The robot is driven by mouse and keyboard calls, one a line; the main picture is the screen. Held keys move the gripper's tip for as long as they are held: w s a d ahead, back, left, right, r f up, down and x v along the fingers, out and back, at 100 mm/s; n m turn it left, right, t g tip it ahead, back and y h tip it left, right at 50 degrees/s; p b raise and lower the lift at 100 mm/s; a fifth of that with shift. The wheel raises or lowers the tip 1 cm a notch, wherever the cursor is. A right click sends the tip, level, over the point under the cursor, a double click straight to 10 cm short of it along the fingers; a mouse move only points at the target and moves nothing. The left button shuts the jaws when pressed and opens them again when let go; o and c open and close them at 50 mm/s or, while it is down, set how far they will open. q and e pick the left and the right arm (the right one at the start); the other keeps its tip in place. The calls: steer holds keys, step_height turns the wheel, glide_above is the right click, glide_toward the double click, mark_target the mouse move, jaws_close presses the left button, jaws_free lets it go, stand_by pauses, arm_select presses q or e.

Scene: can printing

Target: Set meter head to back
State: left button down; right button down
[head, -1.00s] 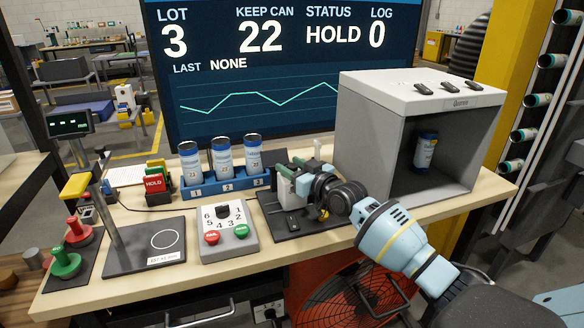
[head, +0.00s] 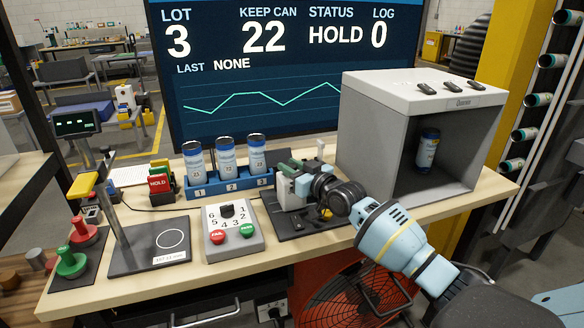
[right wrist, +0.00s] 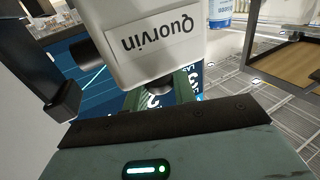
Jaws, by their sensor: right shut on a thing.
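The meter head, a white block, sits low over a dark base plate (head: 285,224) on the bench; its white side (head: 288,197) shows just left of my right gripper (head: 304,180). My left gripper is out of view.
A blue rack (head: 228,188) with three cans stands behind. A grey open-front box (head: 385,130) holding a can (head: 428,148) stands close on the right. A dial box (head: 233,230) with red and green buttons is left of the base plate. A black pad (head: 150,247) lies farther left.

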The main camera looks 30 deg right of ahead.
steer(key=shift+a, duration=0.5)
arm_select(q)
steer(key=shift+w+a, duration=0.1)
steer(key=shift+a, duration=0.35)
arm_select(e)
steer(key=shift+f, duration=0.1)
steer(key=c, duration=1.4)
jaws_free()
steer(key=shift+o, duration=1)
steer(key=shift+w+a, duration=0.1)
